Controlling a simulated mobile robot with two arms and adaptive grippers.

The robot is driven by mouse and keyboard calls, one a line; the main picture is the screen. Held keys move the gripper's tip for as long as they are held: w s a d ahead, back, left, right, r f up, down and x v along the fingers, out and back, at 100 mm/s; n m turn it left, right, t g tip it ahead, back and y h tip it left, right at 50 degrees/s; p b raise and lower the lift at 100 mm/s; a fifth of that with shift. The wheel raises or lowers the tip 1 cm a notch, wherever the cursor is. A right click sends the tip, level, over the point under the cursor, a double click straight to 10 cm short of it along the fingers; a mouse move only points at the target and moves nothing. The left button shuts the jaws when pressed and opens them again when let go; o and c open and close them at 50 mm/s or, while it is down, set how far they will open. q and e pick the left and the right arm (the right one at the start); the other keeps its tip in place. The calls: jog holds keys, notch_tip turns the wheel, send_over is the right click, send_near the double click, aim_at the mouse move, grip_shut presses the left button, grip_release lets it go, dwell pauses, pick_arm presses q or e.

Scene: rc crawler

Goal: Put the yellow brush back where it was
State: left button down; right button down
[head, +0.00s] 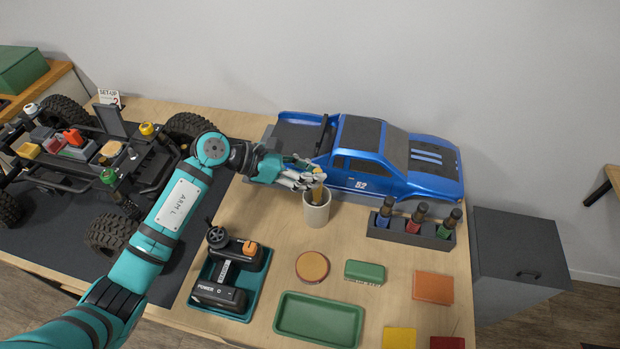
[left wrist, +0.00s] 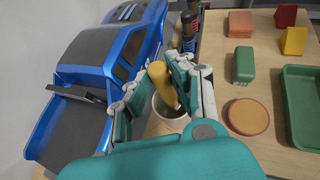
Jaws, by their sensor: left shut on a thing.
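The yellow brush (head: 317,190) is upright or nearly so, between the fingers of my left gripper (head: 312,177). In the left wrist view its rounded yellow handle (left wrist: 160,78) shows between the two fingers, which are shut on it. Its lower part overlaps the mouth of the pale cup (head: 317,213), which stands on the table in front of the blue truck body. The cup's rim also shows in the left wrist view (left wrist: 172,119). How deep the brush sits is hidden. My right gripper is in neither view.
The blue truck body (head: 366,182) stands close behind the cup. A dark rack (head: 410,232) with several bottles is to the right. A controller (head: 230,270) in a teal tray, a round orange piece (head: 312,267), a green block (head: 365,273) and a green tray (head: 319,319) lie nearer.

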aim_at(317, 192)
pick_arm(q)
notch_tip(317, 192, down, 3)
jog(key=shift+r, duration=0.1)
jog(key=c, duration=1.6)
grip_release()
jog(key=shift+f, duration=0.2)
jog(key=o, duration=0.4)
jog(key=shift+o, duration=0.2)
jog(key=shift+r, duration=0.1)
